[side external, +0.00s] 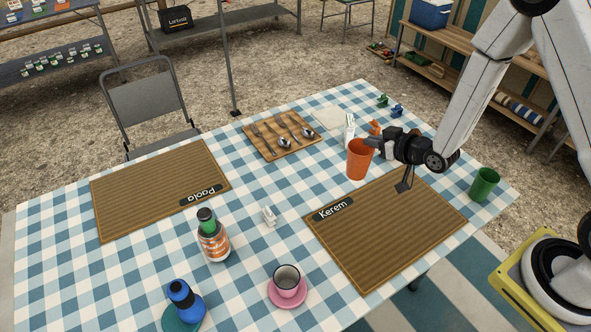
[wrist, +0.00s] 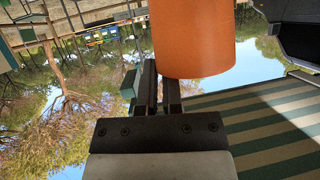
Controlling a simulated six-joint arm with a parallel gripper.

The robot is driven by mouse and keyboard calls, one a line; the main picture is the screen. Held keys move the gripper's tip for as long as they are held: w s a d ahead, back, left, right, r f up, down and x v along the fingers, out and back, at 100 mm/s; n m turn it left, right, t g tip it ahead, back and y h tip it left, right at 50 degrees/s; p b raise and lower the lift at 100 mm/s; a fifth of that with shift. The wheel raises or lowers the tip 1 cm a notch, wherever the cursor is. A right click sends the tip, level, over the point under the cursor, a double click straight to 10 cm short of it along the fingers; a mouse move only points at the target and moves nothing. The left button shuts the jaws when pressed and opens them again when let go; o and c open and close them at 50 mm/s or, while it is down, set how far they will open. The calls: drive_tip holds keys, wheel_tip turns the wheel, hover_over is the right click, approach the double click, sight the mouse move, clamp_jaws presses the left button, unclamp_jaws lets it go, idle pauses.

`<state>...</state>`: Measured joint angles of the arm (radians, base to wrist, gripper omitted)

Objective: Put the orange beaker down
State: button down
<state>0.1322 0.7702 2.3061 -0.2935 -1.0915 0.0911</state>
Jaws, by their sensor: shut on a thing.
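The orange beaker (side external: 358,162) is upright in the side view, its open mouth facing up. My gripper (side external: 374,143) is shut on the beaker's rim or wall near the top, from the right. In the wrist view the beaker (wrist: 192,40) fills the top middle, at the tips of my gripper (wrist: 160,85), whose two fingers are close together. The beaker shows above the checked tablecloth by the far left edge of the Kerem placemat (side external: 385,240). I cannot tell exactly how high its base is.
A white bottle (side external: 349,131) and another orange item (side external: 375,127) stand behind the beaker. The cutlery tray (side external: 282,140) is to its left. A green cup (side external: 484,184) stands right of the Kerem mat; a pink saucer (side external: 275,294) with a cup is in front. The mat is mostly bare.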

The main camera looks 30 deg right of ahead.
drive_tip(key=w+d+f, duration=0.2)
drive_tip(key=w+f, duration=0.7)
drive_tip(key=w, duration=0.4)
drive_tip(key=shift+d+f+m+h, duration=0.15)
drive_tip(key=shift+d+m+h, duration=0.2)
drive_tip(key=shift+m+h, duration=0.05)
idle(0.3)
drive_tip(key=shift+w+f, duration=0.15)
drive_tip(key=shift+f, duration=0.8)
drive_tip(key=shift+w+f, duration=0.15)
drive_tip(key=shift+f, duration=0.75)
drive_tip(key=c, duration=0.8)
unclamp_jaws()
drive_tip(key=shift+f, duration=0.1)
